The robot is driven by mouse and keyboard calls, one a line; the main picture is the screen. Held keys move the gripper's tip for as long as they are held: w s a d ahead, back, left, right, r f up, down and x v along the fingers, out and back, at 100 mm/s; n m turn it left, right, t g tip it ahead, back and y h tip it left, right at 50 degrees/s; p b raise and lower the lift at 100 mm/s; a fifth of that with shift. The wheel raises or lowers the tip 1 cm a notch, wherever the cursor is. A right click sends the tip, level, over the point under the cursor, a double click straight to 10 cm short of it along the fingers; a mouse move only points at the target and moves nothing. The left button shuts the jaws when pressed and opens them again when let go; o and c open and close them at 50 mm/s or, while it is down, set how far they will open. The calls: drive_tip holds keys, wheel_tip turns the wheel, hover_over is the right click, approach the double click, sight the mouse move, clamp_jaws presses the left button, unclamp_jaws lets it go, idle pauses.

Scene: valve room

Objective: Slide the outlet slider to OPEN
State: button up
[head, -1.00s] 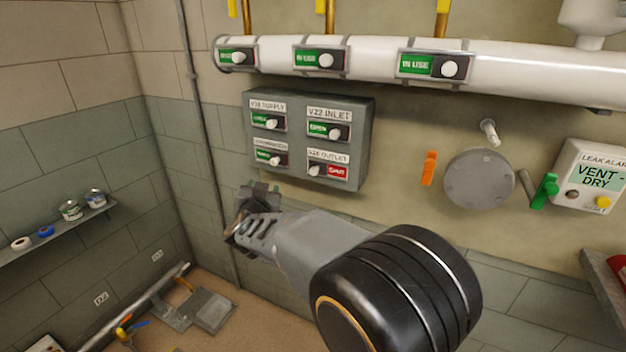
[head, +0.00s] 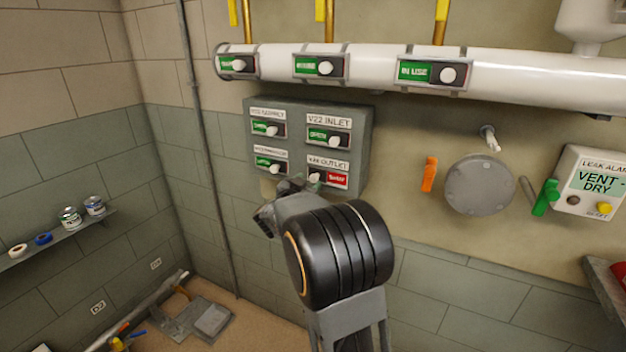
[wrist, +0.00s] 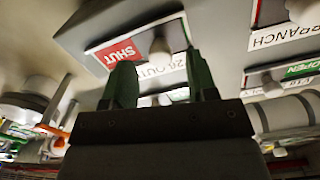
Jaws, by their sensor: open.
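The outlet slider (head: 327,179) is the lower right one on a grey wall panel. Its window shows red SHUT (wrist: 118,55), and its white knob (head: 314,177) stands at the left end of the slot. My gripper (head: 300,184) is just in front of the panel at that slider, partly hidden behind my arm. The wrist view is upside down and shows my gripper (wrist: 160,80) open, with green fingers pointing at the panel. The white knob (wrist: 160,52) appears between the fingertips. I cannot tell whether they touch it.
The panel (head: 362,150) has three other sliders showing green, including V22 INLET (head: 325,136) directly above. A white pipe (head: 520,75) with more sliders runs above. An orange handle (head: 429,174) and a round grey cover (head: 478,185) are to the right.

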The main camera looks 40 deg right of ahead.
sight(312, 180)
drive_tip(key=shift+x, duration=1.75)
clamp_jaws()
